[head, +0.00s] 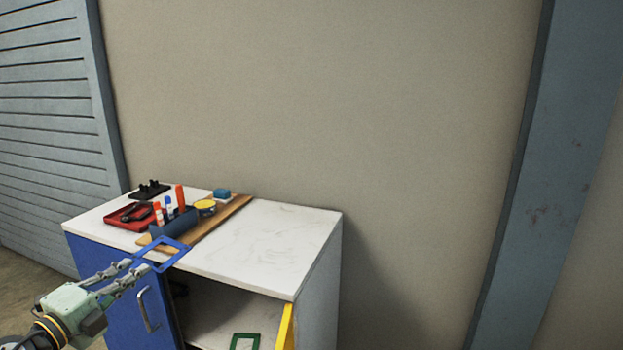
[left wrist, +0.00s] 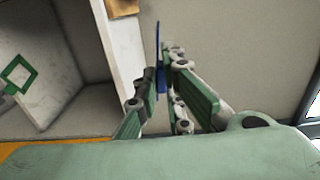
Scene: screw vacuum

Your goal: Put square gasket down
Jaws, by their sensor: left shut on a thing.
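My left gripper (head: 141,265) is shut on a blue square gasket (head: 177,258), a thin open frame. It holds the gasket by one side, in front of the cabinet's front top edge. In the left wrist view the gasket (left wrist: 159,58) shows nearly edge-on between the fingers (left wrist: 163,80). A green square frame (head: 245,337) lies inside the open cabinet compartment; it also shows in the left wrist view (left wrist: 28,82). My right gripper is not in view.
The cabinet's white top (head: 270,238) is clear on its right half. A wooden board (head: 222,217), a red tray (head: 117,218), a black holder (head: 150,190) and several small items crowd its left. A blue door (head: 115,290) and a yellow edge (head: 285,328) flank the compartment.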

